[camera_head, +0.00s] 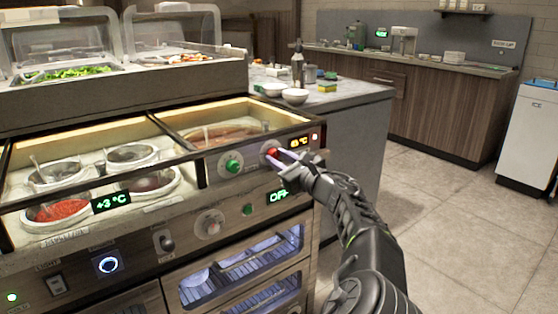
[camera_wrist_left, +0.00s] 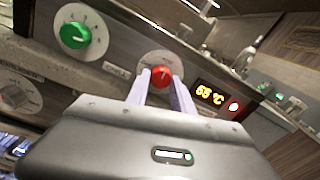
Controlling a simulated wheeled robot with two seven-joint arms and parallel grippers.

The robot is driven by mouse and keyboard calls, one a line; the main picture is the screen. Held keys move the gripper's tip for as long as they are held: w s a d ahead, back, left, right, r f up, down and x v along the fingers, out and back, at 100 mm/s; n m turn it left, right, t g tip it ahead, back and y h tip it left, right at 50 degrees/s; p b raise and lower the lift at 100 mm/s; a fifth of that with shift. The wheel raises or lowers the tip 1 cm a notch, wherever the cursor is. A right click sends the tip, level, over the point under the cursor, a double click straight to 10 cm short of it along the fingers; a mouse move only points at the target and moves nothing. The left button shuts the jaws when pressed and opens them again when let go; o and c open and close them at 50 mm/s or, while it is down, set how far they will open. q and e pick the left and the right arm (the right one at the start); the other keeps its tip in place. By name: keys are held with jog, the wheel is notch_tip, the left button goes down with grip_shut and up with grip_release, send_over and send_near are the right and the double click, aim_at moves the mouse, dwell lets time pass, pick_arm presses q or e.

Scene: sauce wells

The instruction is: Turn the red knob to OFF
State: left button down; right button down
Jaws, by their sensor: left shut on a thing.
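The red knob (camera_head: 271,152) is on the front panel of the counter unit, toward its right end. In the left wrist view the red knob (camera_wrist_left: 161,75) sits on a pale round dial plate, with a small light mark on its face. My left gripper (camera_head: 276,158) is at the panel, its two pale fingers on either side of the knob. The left wrist view shows the gripper (camera_wrist_left: 161,82) shut on the knob. The dial lettering is too small to read, and the fingers hide part of it. My right gripper is not in view.
A green knob (camera_head: 231,165) sits left of the red knob. An amber temperature display (camera_head: 299,142) and a small red light (camera_head: 315,137) are to its right. Food wells fill the top.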

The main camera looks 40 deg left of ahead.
pick_arm(q)
jog(key=n+b, duration=0.2)
jog(key=n, duration=0.1)
jog(key=shift+f+n, duration=0.2)
jog(key=shift+n, duration=0.1)
jog(key=n+b, duration=0.3)
jog(key=n, duration=0.1)
jog(key=shift+w+n, duration=0.1)
jog(key=shift+n, duration=0.3)
jog(key=n+b, duration=0.3)
jog(key=shift+n, duration=0.3)
jog(key=shift+r+n+y+b, duration=0.15)
jog(key=shift+n+y+b, duration=0.15)
jog(key=shift+n+b, duration=1.1)
jog(key=shift+w+n+p, duration=0.1)
jog(key=shift+n+p, duration=0.2)
jog(key=shift+n, duration=0.1)
jog(key=c, duration=1.1)
grip_release()
jog(key=shift+r, duration=0.1)
